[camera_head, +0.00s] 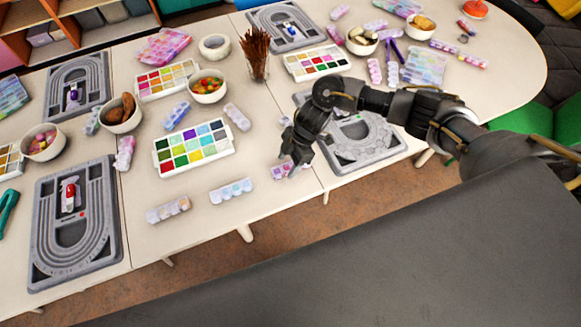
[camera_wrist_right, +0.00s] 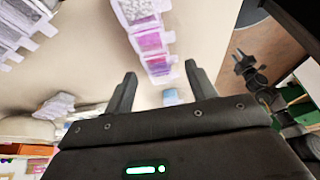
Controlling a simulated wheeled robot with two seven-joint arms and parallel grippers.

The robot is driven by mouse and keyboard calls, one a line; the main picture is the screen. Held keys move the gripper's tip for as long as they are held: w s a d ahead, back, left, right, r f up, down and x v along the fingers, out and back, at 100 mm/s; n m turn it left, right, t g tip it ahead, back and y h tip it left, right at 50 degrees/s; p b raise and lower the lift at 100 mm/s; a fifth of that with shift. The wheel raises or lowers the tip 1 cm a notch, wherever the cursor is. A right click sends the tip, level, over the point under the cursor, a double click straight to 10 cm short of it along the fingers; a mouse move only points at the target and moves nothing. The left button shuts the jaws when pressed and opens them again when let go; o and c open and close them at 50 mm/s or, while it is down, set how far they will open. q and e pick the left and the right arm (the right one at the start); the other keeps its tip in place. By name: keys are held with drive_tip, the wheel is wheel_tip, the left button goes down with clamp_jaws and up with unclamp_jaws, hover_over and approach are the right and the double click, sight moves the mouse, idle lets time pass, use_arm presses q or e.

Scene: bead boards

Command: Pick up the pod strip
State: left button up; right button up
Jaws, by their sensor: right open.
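A pod strip (camera_head: 280,171) with pink and purple cells lies near the table's front edge, partly hidden by my right gripper (camera_head: 294,164) in the head view. In the right wrist view the strip (camera_wrist_right: 153,42) shows clear, pink and purple lidded cells and lies on the table beyond the fingertips. My right gripper (camera_wrist_right: 160,83) is open and empty, with the strip's near end lined up between its fingers. I cannot tell the exact gap between them. My left gripper is not in view.
Other pod strips lie close by, including a pale blue one (camera_head: 231,191) and a beige one (camera_head: 168,210). A bead palette (camera_head: 193,148) sits to the left. A grey bead board (camera_head: 362,138) lies under my right forearm. Bowls and a stick-filled jar (camera_head: 257,65) stand behind.

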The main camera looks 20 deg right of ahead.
sight(284, 168)
drive_tip(key=x, duration=0.3)
drive_tip(key=shift+w+a+f, duration=0.1)
drive_tip(key=shift+w, duration=0.05)
drive_tip(key=c, duration=0.8)
drive_tip(key=shift+c, duration=0.2)
